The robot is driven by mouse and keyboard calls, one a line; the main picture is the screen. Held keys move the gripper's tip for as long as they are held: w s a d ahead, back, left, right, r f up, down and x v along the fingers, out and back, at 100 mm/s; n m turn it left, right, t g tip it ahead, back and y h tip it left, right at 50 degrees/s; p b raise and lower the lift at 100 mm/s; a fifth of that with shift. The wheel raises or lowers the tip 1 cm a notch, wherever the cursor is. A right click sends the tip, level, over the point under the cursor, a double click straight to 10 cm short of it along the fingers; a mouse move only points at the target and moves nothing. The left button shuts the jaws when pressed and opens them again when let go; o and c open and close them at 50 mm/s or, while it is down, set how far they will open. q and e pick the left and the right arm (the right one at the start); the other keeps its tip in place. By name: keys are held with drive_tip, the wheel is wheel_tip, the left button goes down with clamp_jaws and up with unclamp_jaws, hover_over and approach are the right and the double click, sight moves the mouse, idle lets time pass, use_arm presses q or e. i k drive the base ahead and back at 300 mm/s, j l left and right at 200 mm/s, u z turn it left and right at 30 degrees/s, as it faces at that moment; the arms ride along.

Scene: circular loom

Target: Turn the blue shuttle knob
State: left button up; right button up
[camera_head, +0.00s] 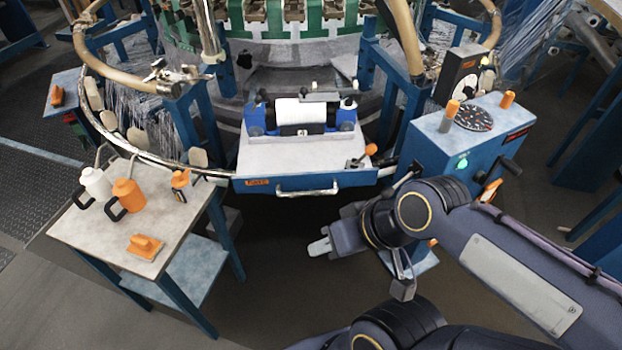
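The shuttle (300,112), with a white roll between dark and blue end parts, sits on a pale tray in the middle of the camera_head view. A blue knob (255,130) shows at its left end and a similar blue part (347,127) at its right end. I cannot tell which is the task's knob. My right gripper (320,247) is below and in front of the tray, apart from the shuttle, pointing left. Its pale fingertips look like one block, so its opening is unclear. Nothing is seen held in it. My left gripper is not in view.
The tray has a blue front with a metal handle (307,191) and an orange-tipped lever (370,150). A blue control box (470,140) stands at right. A side table (95,225) holds bottles and orange items at left. Floor below the tray is clear.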

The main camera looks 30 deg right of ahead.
sight(348, 100)
drive_tip(key=z, duration=1.35)
drive_tip(key=i+l+z, duration=0.1)
drive_tip(key=i, duration=0.5)
drive_tip(key=i+l+z, duration=0.15)
drive_tip(key=i, duration=0.5)
